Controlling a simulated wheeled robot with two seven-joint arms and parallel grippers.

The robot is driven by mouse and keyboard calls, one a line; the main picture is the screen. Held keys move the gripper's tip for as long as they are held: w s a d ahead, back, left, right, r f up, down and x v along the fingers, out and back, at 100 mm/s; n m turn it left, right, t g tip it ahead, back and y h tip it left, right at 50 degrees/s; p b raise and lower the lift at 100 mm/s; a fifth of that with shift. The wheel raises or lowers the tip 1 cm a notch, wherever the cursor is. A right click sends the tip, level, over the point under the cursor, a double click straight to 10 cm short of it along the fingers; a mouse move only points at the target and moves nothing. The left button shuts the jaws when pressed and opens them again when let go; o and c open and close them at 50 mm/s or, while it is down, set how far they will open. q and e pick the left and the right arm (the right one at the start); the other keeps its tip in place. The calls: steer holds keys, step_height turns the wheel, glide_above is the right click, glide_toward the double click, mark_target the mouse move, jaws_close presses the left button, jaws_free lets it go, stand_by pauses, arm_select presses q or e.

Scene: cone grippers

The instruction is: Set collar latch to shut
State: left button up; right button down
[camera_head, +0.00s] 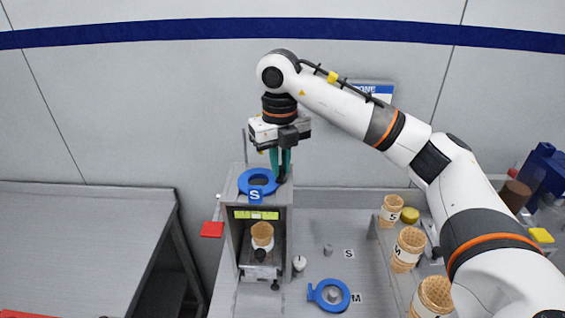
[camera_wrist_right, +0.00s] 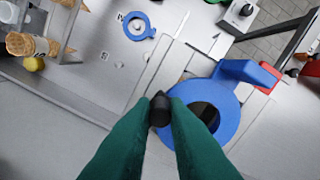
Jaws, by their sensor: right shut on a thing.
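A blue ring collar (camera_head: 246,187) with an S tag lies on top of the grey box stand; it also shows in the wrist view (camera_wrist_right: 231,112). A small black knob (camera_wrist_right: 159,104), apparently the collar latch's handle, is at the ring's edge. My right gripper (camera_head: 281,168) points down with its green fingers at the right side of the ring. In the wrist view its fingertips (camera_wrist_right: 160,112) are shut on the black knob. The latch body is mostly hidden by the fingers. My left gripper is not in view.
Inside the stand, a cone (camera_head: 262,233) sits below the ring. A second blue ring (camera_head: 343,289) lies on the bench by an M label. Several wafer cones (camera_head: 409,246) stand in a rack at right. A red tab (camera_head: 212,229) juts left. The left table (camera_head: 80,235) is largely clear.

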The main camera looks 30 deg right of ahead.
mark_target(280, 167)
steer(key=shift+r, duration=0.2)
steer(key=c, duration=1.4)
jaws_free()
steer(key=shift+f, duration=0.1)
step_height(280, 167, up, 12)
